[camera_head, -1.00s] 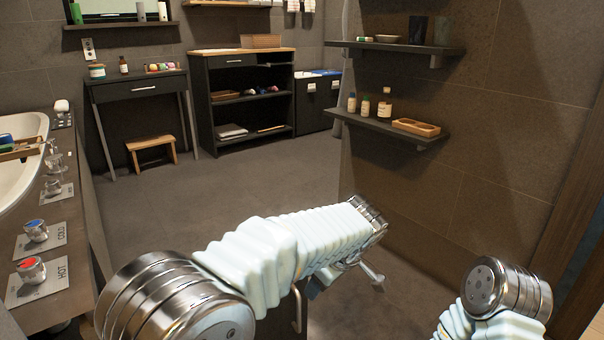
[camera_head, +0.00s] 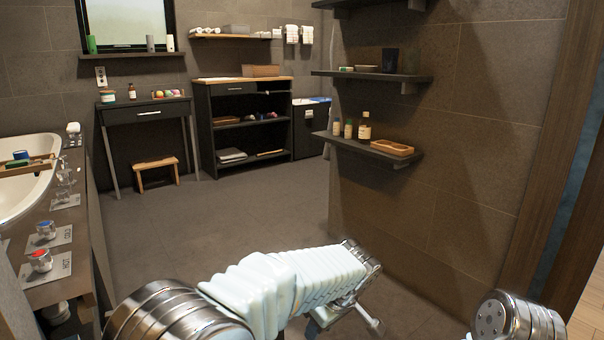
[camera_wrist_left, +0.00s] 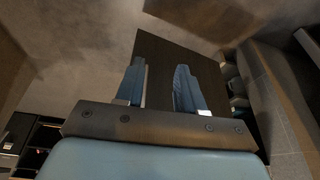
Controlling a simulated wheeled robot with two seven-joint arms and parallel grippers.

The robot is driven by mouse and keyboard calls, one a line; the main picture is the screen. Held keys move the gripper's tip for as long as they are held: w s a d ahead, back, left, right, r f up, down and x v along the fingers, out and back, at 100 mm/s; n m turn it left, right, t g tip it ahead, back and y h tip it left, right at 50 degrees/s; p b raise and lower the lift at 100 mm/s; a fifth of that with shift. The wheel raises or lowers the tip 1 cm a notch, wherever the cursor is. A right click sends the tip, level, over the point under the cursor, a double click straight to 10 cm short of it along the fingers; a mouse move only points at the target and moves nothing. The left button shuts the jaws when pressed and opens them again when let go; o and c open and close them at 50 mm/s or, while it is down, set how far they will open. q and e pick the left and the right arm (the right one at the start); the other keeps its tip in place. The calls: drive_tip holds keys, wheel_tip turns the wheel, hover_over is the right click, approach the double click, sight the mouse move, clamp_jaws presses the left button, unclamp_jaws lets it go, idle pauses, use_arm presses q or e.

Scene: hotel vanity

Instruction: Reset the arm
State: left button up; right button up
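My left arm comes in from the lower left in the head view and reaches across to the lower middle. The left gripper is mostly hidden there behind my own wrist. In the left wrist view, the left gripper (camera_wrist_left: 159,92) shows two blue fingers standing apart with a clear gap. Nothing is held between them. A dark flat panel (camera_wrist_left: 185,60) lies behind the fingers; I cannot tell how far off it is. Only a metal joint of my right arm shows at the lower right of the head view, and the right gripper is out of the picture.
A wall shelf (camera_head: 345,143) with bottles and a wooden tray (camera_head: 392,148) juts out at the right. A vanity counter with a basin (camera_head: 30,190) runs along the left. A black cabinet (camera_head: 243,88), a desk (camera_head: 145,112) and a stool (camera_head: 156,172) stand behind. The floor between is clear.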

use_arm(q)
drive_tip(key=s+a+f+m+g+h, duration=0.1)
drive_tip(key=s+a+f+m+h, duration=0.2)
drive_tip(key=f, duration=0.6)
drive_tip(key=s+a+f+g+h, duration=0.1)
drive_tip(key=s+a+f, duration=0.3)
drive_tip(key=f, duration=0.6)
drive_tip(key=s+a+f+m+g+h, duration=0.1)
drive_tip(key=s+a+f+m+h, duration=0.15)
drive_tip(key=a+f, duration=0.45)
drive_tip(key=s+a+f+t, duration=0.1)
drive_tip(key=s+a+f, duration=0.1)
drive_tip(key=s+f, duration=0.65)
wheel_tip(320, 180, up, 14)
drive_tip(key=s+p, duration=0.2)
drive_tip(key=p, duration=1)
drive_tip(key=shift+d+m, duration=0.2)
drive_tip(key=shift+m, duration=0.25)
drive_tip(key=shift+h, duration=0.25)
